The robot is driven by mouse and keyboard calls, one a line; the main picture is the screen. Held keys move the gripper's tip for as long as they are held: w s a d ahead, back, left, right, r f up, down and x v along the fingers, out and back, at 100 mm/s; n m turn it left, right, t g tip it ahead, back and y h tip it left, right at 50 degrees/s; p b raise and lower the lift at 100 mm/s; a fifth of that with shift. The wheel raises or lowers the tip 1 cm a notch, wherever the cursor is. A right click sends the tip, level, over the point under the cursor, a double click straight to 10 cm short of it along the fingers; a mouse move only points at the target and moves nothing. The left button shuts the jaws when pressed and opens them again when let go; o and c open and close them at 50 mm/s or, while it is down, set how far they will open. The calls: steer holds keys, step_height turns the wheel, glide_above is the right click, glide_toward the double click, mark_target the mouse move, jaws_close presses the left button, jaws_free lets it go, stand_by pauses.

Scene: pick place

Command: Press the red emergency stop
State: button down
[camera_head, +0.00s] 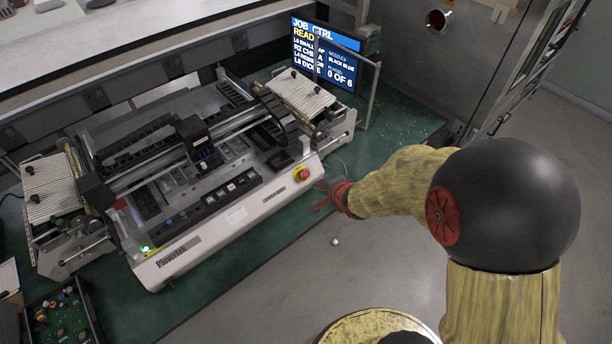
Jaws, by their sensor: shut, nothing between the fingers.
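The red emergency stop (302,174) is a round red button on a yellow base. It sits at the right end of the front panel of a white pick-and-place machine (215,222). My gripper (318,197), dark with red parts, is just right of and slightly below the button in the picture. Its fingers are small here and appear shut and empty. A gap shows between the gripper and the button; I cannot tell how far apart they are in depth.
The machine stands on a green bench (408,128). A screen (326,55) reading "JOB CTRL" stands behind its right end. A parts tray (62,318) is at the lower left. A small pale ball (335,241) lies below the gripper. Grey floor is open at the lower middle.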

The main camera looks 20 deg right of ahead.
mark_target(303, 175)
steer(key=shift+w+a+r+m+t, duration=0.35)
steer(key=shift+w+r+m, duration=0.15)
steer(key=shift+m, duration=0.6)
steer(key=b+x, duration=0.4)
steer(key=x, duration=0.9)
steer(key=shift+s+a+f, duration=0.1)
steer(key=shift+a, duration=0.05)
steer(key=shift+w+f+b, duration=0.2)
steer(key=shift+w+b, duration=0.15)
steer(key=shift+w+f, duration=0.1)
